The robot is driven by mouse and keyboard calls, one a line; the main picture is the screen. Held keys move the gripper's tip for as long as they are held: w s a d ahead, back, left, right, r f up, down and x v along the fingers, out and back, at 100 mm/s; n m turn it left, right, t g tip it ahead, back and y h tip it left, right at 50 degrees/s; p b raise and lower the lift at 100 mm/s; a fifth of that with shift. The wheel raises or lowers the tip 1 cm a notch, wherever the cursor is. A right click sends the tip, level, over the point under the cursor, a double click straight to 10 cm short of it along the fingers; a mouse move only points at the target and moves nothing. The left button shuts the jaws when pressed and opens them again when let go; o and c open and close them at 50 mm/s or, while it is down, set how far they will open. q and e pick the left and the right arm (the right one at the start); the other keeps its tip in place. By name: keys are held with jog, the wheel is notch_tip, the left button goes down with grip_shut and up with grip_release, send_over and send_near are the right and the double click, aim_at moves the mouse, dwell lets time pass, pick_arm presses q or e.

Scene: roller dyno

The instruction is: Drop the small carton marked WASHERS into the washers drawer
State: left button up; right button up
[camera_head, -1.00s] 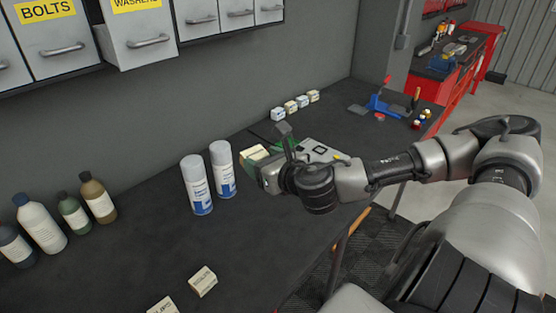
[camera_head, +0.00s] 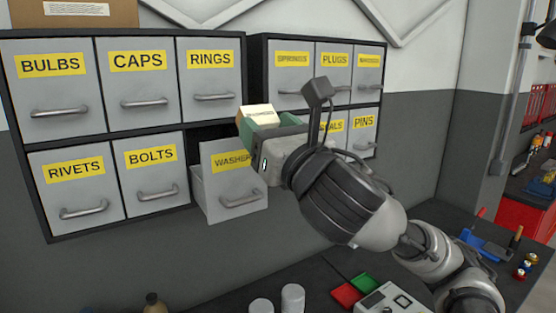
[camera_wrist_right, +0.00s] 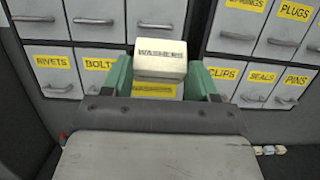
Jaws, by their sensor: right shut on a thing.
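A small cream carton (camera_head: 261,115) marked WASHERS is held by my right gripper (camera_head: 272,126), whose green fingers are shut on it. The carton also shows between the fingers in the right wrist view (camera_wrist_right: 161,60). In the head view the carton is above and a little right of the washers drawer (camera_head: 228,180). That drawer is pulled out of the lower row, with its yellow label partly hidden by my gripper. The inside of the drawer is mostly hidden. My left gripper is not in view.
Closed labelled drawers surround the open one, with BOLTS (camera_head: 152,180) to its left and RINGS (camera_head: 211,80) above. A right-hand cabinet (camera_head: 350,75) stands close behind my gripper. Spray cans (camera_head: 292,298) and red and green trays (camera_head: 355,288) sit on the bench below.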

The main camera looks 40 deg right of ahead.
jog(key=shift+a+r, duration=0.25)
jog(key=shift+r, duration=0.3)
jog(key=w+f, duration=0.1)
jog(key=w, duration=1.1)
jog(key=shift+w+d+f, duration=0.25)
jog(key=shift+d+f, duration=0.1)
jog(key=shift+f, duration=0.05)
jog(key=o, duration=1.1)
jog(key=shift+c, duration=0.2)
jog(key=shift+s, duration=0.1)
jog(key=shift+s+a+r, duration=0.1)
jog(key=shift+s+r, duration=0.25)
jog(key=shift+s, duration=1.3)
jog(key=shift+s+a+r, duration=0.1)
jog(key=shift+s+r, duration=0.2)
jog(key=shift+s, duration=1.4)
jog(key=shift+s+a+r, duration=0.1)
jog(key=shift+s+r, duration=0.25)
jog(key=shift+s, duration=1.3)
